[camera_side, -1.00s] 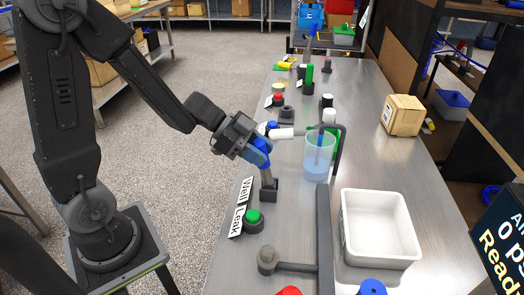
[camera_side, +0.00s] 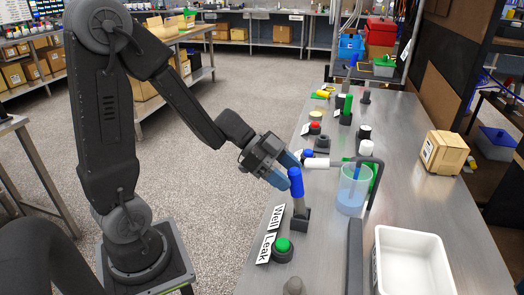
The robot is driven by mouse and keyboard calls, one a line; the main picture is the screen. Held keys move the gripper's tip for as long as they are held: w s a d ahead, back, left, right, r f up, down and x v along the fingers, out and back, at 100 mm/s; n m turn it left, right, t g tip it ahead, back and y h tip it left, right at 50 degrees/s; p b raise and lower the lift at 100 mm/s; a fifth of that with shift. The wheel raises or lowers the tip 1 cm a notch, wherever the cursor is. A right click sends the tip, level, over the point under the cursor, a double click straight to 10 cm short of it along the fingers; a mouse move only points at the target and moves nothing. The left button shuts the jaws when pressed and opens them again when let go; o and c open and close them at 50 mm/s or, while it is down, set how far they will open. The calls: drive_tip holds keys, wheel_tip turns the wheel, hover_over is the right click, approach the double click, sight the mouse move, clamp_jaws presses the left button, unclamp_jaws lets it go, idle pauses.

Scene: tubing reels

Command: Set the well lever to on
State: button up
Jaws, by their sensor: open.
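The well lever (camera_side: 296,185) has a blue handle on a grey stem and a dark base (camera_side: 301,219) beside the "Well" label (camera_side: 276,217). It stands nearly upright, its top leaning slightly left in the picture. My gripper (camera_side: 283,171) has blue fingers and points down and right at the handle. The fingertips are open and sit just left of the handle's upper part. I cannot tell whether they touch it.
A green button (camera_side: 283,246) stands in front of the lever by the "Leak" label (camera_side: 265,248). A white bin (camera_side: 407,240) and cardboard box (camera_side: 444,152) stand to the right.

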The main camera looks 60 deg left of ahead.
drive_tip(key=v, duration=1.1)
drive_tip(key=shift+s, duration=0.1)
